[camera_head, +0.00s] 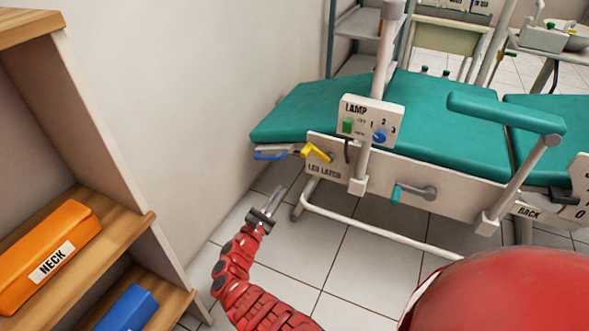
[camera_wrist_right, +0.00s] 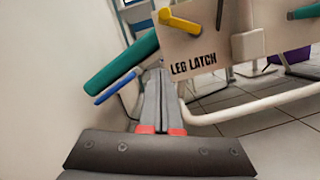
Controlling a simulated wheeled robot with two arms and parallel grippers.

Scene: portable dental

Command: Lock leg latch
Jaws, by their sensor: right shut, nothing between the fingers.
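The leg latch is a yellow handle (camera_head: 316,152) on the white side panel of the green dental chair, above the label "LEG LATCH". It slants up to the left from its pivot. The latch also shows in the right wrist view (camera_wrist_right: 180,20), near the top edge. My right gripper (camera_head: 279,190) is below and left of the latch, apart from it. Its fingers are together and empty; in the wrist view the fingertips (camera_wrist_right: 158,72) point toward the chair, left of the label. My left gripper is not in view.
A blue handle (camera_head: 270,155) juts from under the leg end of the chair (camera_head: 300,112), left of the latch. A lamp post with a control box (camera_head: 372,120) stands right of the latch. A white floor rail (camera_head: 370,232) runs below. A wooden shelf (camera_head: 120,235) stands left.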

